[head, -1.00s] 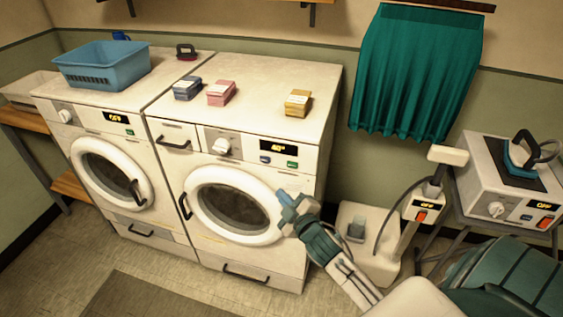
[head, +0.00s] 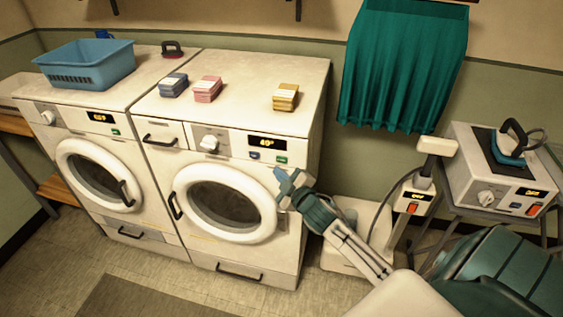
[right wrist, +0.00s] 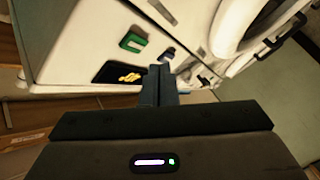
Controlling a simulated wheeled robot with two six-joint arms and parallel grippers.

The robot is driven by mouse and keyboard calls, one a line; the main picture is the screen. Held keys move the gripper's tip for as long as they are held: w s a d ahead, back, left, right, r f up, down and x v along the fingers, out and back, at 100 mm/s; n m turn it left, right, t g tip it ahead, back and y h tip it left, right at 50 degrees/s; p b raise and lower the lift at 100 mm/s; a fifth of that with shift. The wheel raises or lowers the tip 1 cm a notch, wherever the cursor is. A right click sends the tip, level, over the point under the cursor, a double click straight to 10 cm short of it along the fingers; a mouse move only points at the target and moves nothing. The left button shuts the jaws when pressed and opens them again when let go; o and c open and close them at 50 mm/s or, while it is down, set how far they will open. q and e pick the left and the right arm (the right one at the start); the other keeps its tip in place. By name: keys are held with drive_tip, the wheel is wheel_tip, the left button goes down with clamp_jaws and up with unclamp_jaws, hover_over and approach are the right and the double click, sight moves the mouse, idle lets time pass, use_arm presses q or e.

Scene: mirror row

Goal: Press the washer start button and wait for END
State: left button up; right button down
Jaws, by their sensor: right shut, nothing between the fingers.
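The right-hand white washer (head: 315,130) has a lit display (head: 267,142) that seems to read 40°, a blue button (head: 254,155) and a green button (head: 281,160). Its round door (head: 188,232) looks shut. My right gripper (head: 279,175) is shut and empty, just below the green button in the head view. In the right wrist view the closed fingers (right wrist: 158,84) point at the panel, with the green button (right wrist: 133,41), blue button (right wrist: 168,53) and lit display (right wrist: 117,73) beyond the tips. I see no contact with a button. My left gripper is out of view.
A second white machine (head: 70,142) stands at left with a blue basket (head: 85,75) on top. At right are a white upright stand (head: 413,195) and a table unit with an iron (head: 508,150).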

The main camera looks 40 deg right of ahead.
sight(277, 160)
drive_tip(key=shift+w+d, duration=0.55)
drive_tip(key=shift+d, duration=0.1)
idle(1.4)
drive_tip(key=shift+r, duration=0.1)
drive_tip(key=shift+w+d, duration=0.25)
drive_tip(key=shift+d, duration=0.1)
drive_tip(key=shift+w+d, duration=0.25)
idle(0.8)
idle(0.4)
drive_tip(key=shift+s+a+p, duration=0.4)
drive_tip(key=shift+s+a, duration=0.15)
drive_tip(key=shift+a, duration=0.05)
